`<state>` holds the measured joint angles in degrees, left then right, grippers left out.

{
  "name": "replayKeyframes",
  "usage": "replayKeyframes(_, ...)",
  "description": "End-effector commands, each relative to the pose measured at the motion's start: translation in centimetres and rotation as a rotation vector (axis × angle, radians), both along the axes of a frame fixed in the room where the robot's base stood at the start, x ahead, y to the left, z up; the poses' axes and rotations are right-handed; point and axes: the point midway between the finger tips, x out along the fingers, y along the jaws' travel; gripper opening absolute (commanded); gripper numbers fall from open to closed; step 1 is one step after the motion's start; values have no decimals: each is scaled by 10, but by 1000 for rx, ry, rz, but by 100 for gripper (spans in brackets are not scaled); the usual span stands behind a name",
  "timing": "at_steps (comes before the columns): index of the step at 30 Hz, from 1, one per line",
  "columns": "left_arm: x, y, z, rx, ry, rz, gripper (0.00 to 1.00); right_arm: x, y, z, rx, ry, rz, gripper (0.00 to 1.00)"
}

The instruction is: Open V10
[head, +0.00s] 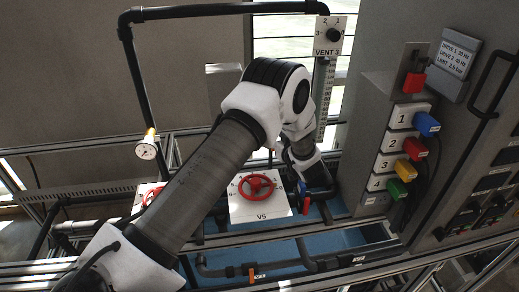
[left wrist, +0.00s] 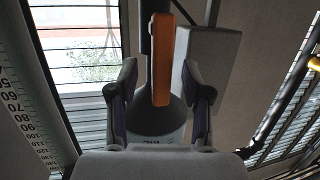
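In the left wrist view an orange lever handle (left wrist: 162,60) stands in front of a dark pipe and a rounded grey body. A pale tag (left wrist: 152,141) below it has small upside-down lettering that may read V10; I cannot be sure. My left gripper (left wrist: 159,68) is open, with one finger on each side of the lever and a visible gap to both. In the head view my left arm arches over and reaches down right of the V5 panel; its fingers are hard to make out there. My right gripper is not in view.
The V5 panel (head: 263,209) with its red handwheel stands beside my left arm. A pressure gauge (head: 147,151) is at left, and the VENT 3 dial (head: 333,34) is above. A grey cabinet with coloured plugs (head: 427,124) closes off the right. Black pipes surround the blue tray (head: 228,258).

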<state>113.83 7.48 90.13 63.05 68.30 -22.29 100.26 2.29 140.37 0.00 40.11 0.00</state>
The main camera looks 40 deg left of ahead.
Motion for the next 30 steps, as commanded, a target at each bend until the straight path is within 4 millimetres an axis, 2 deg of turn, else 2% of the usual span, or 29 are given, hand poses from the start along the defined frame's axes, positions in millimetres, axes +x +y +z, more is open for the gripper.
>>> replayKeyframes(7, -2, -5, 3, 1, -2, -2, 49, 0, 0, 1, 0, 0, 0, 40)
replayKeyframes(21, -35, -57, 10, 2, -5, -1, 49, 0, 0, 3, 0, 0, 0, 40)
replayKeyframes(30, -37, -59, 10, 1, -5, 0, 49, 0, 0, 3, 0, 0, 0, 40)
